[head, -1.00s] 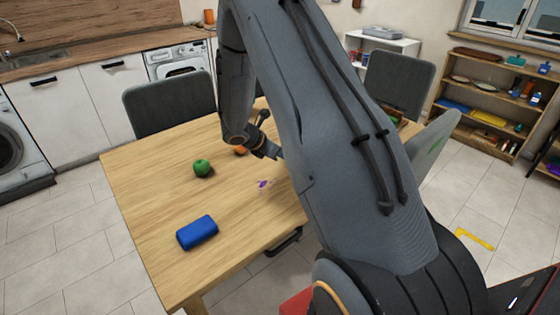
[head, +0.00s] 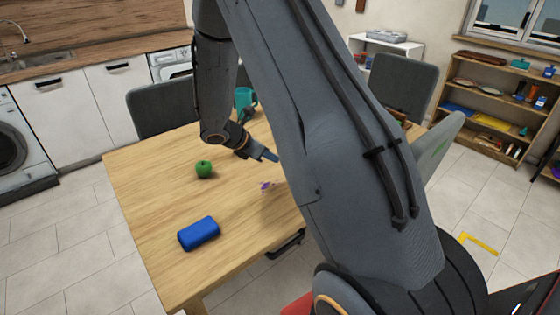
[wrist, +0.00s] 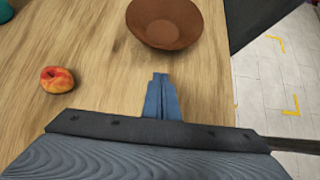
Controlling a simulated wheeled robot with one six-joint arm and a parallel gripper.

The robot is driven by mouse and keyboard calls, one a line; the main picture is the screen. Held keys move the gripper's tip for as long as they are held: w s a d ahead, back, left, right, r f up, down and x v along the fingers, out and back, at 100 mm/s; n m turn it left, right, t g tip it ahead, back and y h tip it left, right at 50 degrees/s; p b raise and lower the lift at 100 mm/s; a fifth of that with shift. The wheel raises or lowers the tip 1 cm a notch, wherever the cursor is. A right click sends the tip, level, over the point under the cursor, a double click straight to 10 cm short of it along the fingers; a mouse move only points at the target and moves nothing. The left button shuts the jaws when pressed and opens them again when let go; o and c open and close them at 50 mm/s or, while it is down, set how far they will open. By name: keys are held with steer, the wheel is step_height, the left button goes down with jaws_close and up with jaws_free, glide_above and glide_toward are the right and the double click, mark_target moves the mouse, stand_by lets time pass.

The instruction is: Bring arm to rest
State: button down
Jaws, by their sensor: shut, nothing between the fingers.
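My gripper (wrist: 160,97) shows in the wrist view with its two blue fingers together and nothing between them. In the head view my gripper (head: 270,156) is above the wooden table (head: 145,190), partly hidden by my arm. A brown bowl (wrist: 165,22) stands on the table ahead of the fingertips in the wrist view, apart from them. A red and yellow peach (wrist: 57,79) lies to the left of the fingers.
A green apple (head: 204,169), a blue case (head: 199,233) and a small purple-and-white item (head: 266,186) are on the table. A teal mug (head: 244,98) stands near the far edge. Chairs (head: 165,110) stand at the table. The table's left part is mostly clear.

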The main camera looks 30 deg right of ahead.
steer(key=w+v, duration=0.1)
steer(key=v, duration=0.4)
steer(key=s+a+r+m+y, duration=0.1)
steer(key=s+a+m+y, duration=0.3)
steer(key=s+a+m, duration=0.3)
steer(key=s+a+r+m+y, duration=0.2)
steer(key=s+a+m+y, duration=0.2)
steer(key=s+a+m, duration=0.3)
steer(key=s+m, duration=0.5)
steer(key=s, duration=0.5)
steer(key=shift+r+m+g+y+b, duration=0.15)
steer(key=shift+m+g+y+b, duration=0.15)
steer(key=shift+m+y+b, duration=0.1)
